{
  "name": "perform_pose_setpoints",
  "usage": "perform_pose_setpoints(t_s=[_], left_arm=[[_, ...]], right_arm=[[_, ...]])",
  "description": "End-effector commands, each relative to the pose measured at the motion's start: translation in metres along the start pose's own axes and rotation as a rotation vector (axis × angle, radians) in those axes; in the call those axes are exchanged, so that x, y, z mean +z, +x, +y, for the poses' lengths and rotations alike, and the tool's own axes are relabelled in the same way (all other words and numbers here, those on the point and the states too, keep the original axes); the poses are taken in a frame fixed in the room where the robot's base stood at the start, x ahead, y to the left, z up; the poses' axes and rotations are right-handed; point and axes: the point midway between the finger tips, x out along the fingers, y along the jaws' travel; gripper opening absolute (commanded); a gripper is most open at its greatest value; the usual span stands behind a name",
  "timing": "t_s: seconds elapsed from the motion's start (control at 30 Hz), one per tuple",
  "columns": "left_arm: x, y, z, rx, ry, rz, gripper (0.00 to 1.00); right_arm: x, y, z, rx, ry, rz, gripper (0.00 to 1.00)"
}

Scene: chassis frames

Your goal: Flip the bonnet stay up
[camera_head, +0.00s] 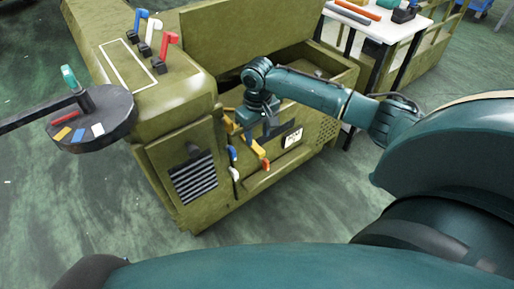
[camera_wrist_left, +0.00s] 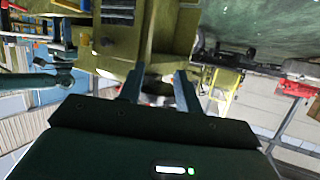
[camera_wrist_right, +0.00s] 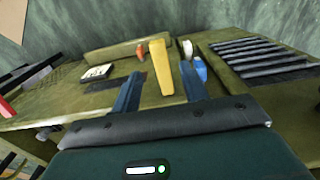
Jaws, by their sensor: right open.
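A yellow bar (camera_head: 259,148), which looks like the bonnet stay, is on the front of the olive chassis (camera_head: 205,145). In the right wrist view the yellow bar (camera_wrist_right: 161,68) stands out between my right fingers. My right gripper (camera_head: 257,128) is open at the chassis front and hides part of the bar in the head view. I cannot tell whether the fingers touch it. My left gripper (camera_wrist_left: 160,80) is open and empty in the left wrist view. My left gripper does not show clearly in the head view.
Blue (camera_head: 232,153), white (camera_head: 235,174) and orange (camera_head: 266,165) pieces sit close to the bar, beside a striped grille (camera_head: 194,178). A labelled plate (camera_head: 292,138) lies to the right. Levers (camera_head: 168,44) stand on the chassis top. A round dark tray (camera_head: 110,125) is left. A white table (camera_head: 385,30) stands behind.

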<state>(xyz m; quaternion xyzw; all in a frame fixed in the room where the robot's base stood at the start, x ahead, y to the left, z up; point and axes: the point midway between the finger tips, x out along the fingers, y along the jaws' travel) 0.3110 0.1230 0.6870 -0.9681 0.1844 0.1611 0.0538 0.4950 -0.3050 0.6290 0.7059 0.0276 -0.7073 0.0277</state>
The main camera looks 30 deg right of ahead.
Motion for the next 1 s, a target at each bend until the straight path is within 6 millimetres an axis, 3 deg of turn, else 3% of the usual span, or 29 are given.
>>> perform_pose_setpoints(t_s=[0.1,0.3,0.67,1.0], left_arm=[[0.008,0.006,0.001,0.003,0.022,0.009,0.34],[0.006,0.009,0.001,-0.003,0.043,0.058,0.34],[0.004,0.010,0.001,-0.006,0.047,0.076,0.34],[0.004,0.010,0.001,-0.006,0.047,0.076,0.34]], right_arm=[[0.000,0.026,0.000,0.001,0.000,0.000,0.44],[0.000,0.048,0.000,0.002,0.000,0.001,0.44],[0.000,0.053,0.000,0.001,-0.001,0.002,0.44],[0.000,0.052,0.000,0.001,-0.001,0.002,0.18]])
